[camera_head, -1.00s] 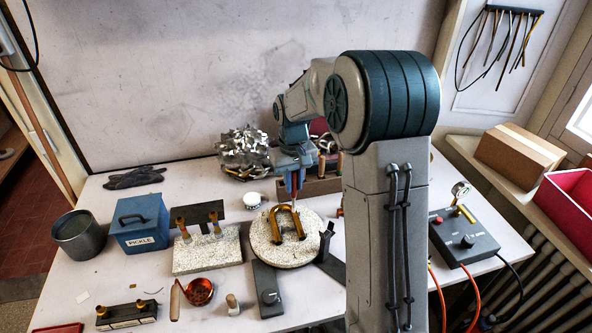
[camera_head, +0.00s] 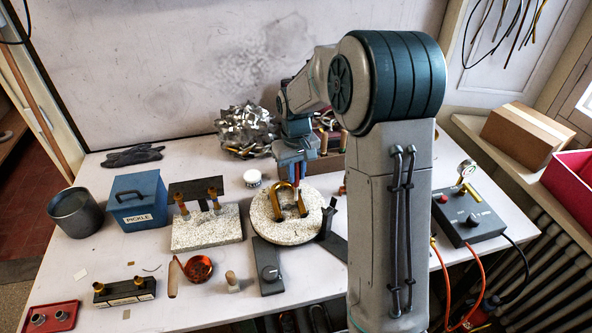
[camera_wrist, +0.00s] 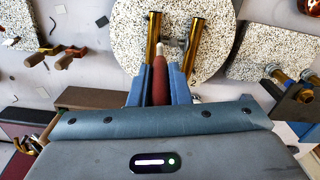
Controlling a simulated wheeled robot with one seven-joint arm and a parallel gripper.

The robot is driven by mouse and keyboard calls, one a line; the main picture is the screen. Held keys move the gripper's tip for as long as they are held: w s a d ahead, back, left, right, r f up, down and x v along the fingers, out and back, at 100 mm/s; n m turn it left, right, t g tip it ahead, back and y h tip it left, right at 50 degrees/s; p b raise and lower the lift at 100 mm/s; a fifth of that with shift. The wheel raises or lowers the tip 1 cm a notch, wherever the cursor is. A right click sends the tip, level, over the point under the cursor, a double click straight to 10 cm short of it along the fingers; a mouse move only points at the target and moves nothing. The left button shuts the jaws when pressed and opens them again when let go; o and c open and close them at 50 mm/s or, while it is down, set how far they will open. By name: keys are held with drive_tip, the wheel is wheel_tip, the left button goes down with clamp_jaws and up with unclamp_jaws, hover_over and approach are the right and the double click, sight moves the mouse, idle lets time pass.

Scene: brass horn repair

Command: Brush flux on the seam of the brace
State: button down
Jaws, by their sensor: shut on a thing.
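The U-shaped brass tube piece (camera_head: 277,203) lies on a round speckled disc (camera_head: 268,232). In the wrist view its two tubes (camera_wrist: 153,38) flank a small grey brace (camera_wrist: 176,43). My gripper (camera_head: 297,180) is above the back of the disc, close to the brass piece. In the wrist view my gripper (camera_wrist: 160,84) is shut on a brush with a dark red handle (camera_wrist: 160,76). A white jar (camera_head: 252,178) stands behind the disc.
A speckled block (camera_head: 208,236) with brass-topped posts and a blue PICKLE box (camera_head: 139,203) stand left. A control box (camera_head: 470,220) is right, with orange hoses. A copper ladle (camera_head: 199,268) lies in front. My arm hides part of the right side.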

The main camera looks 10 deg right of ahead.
drive_tip(key=shift+f, duration=0.2)
drive_tip(key=shift+f+b, duration=0.2)
drive_tip(key=shift+b, duration=0.15)
idle(0.9)
wheel_tip(320, 180, up, 9)
drive_tip(key=p, duration=0.6)
drive_tip(key=shift+r, duration=0.1)
idle(0.4)
